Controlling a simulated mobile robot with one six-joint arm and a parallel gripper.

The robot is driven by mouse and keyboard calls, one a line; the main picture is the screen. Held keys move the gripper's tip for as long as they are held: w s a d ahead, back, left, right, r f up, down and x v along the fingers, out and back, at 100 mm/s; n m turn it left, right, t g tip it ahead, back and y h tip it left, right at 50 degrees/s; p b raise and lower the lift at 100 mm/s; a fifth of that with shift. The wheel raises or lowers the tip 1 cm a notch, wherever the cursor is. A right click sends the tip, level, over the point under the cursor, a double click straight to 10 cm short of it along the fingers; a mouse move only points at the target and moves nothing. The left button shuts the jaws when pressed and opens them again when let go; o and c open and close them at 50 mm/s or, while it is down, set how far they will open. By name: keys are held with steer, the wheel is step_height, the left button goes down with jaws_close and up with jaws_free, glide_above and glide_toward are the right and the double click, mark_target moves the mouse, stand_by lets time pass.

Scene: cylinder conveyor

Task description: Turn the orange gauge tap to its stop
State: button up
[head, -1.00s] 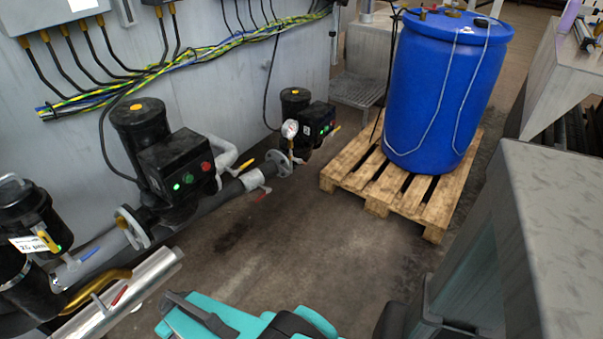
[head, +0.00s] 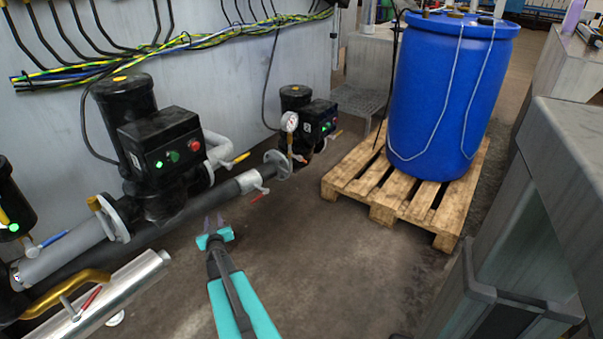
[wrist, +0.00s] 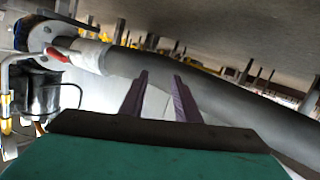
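My gripper (head: 213,220) is in front of the grey pipe, left of and nearer than the gauge, clearly apart from the tap. In the wrist view my gripper (wrist: 159,90) shows two purple fingers spread with a gap and nothing between them. I cannot make out the orange tap there.
A dark pipe (head: 215,203) runs along the wall. A red lever (head: 258,197) and a yellow lever (head: 241,157) are near the gauge. Black pumps (head: 160,150) stand behind. A blue drum (head: 440,100) on a wooden pallet (head: 440,218) is at right. Floor between is clear.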

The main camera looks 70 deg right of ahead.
steer(key=s+d+r+m+g+h+b, duration=0.4)
steer(key=s+d+h+b, duration=0.15)
steer(key=s+d, duration=0.75)
steer(key=m+g+h+b, duration=0.4)
steer(key=g+h, duration=0.1)
steer(key=g, duration=0.2)
glide_toward(304, 161)
steer(key=shift+w+a+f, duration=0.15)
steer(key=shift+a+f, duration=0.4)
steer(key=shift+w+a+f, duration=0.15)
steer(key=shift+a+f, duration=0.4)
steer(key=shift+f, duration=0.05)
steer(key=shift+f+b+x, duration=0.2)
steer(key=shift+b+x, duration=1.8)
steer(key=shift+x, duration=4.85)
steer(key=shift+d, duration=0.1)
